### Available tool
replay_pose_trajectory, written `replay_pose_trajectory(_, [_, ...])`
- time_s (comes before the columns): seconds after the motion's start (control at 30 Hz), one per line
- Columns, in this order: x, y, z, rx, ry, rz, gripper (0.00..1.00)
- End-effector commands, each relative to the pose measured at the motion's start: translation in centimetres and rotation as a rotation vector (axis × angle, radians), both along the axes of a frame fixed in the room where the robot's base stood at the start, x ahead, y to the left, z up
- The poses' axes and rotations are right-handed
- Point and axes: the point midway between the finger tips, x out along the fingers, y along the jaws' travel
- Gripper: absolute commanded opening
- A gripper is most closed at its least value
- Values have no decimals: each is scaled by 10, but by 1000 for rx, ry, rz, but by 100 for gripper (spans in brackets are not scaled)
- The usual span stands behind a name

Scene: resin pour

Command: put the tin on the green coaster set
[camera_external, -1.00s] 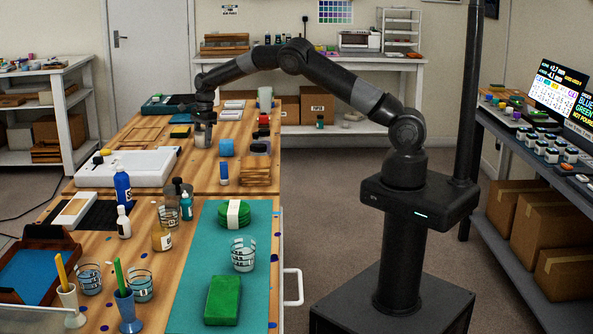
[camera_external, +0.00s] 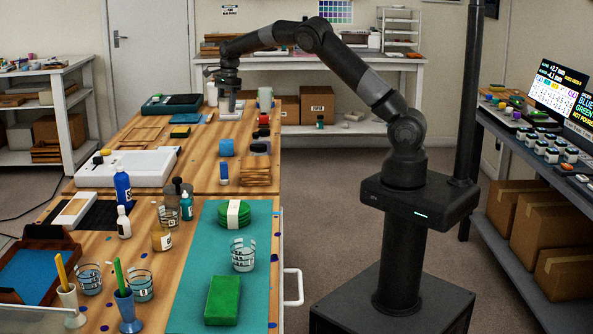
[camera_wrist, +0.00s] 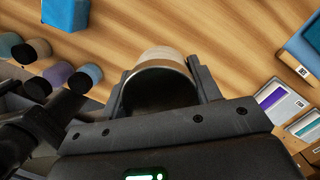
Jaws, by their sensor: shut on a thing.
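The tin (camera_wrist: 163,58) is a pale metal cylinder with a dark inside, seen in the wrist view between my fingers. My gripper (camera_external: 228,95) is shut on the tin and holds it above the far part of the wooden table; it also shows in the wrist view (camera_wrist: 165,88). In the external view the tin (camera_external: 227,104) shows small below the gripper. The green coaster set (camera_external: 228,215) is a round green stack with a white paper band, lying on the teal mat (camera_external: 198,272) at the near right, well away from my gripper.
A glass measuring cup (camera_external: 243,254) and a green block (camera_external: 222,300) share the mat with the coasters. Several cups and bottles crowd the near left.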

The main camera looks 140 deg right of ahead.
Motion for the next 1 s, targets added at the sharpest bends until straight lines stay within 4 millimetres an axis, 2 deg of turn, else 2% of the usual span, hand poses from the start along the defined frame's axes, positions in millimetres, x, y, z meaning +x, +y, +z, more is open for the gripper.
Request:
replay_pose_trajectory(0.17, [-3, 0, 2, 0, 0, 0, 29])
replay_pose_trajectory(0.27, [3, 3, 3, 0, -1, 13, 29])
replay_pose_trajectory(0.37, [23, 13, 5, -1, -3, 64, 29])
replay_pose_trajectory(0.47, [56, 32, 9, 0, -4, 157, 29])
replay_pose_trajectory(0.6, [118, 75, 16, 2, -6, 342, 29])
replay_pose_trajectory(0.77, [183, 134, 23, 3, -6, 568, 29])
replay_pose_trajectory(1.0, [263, 239, 33, 4, -8, 922, 29])
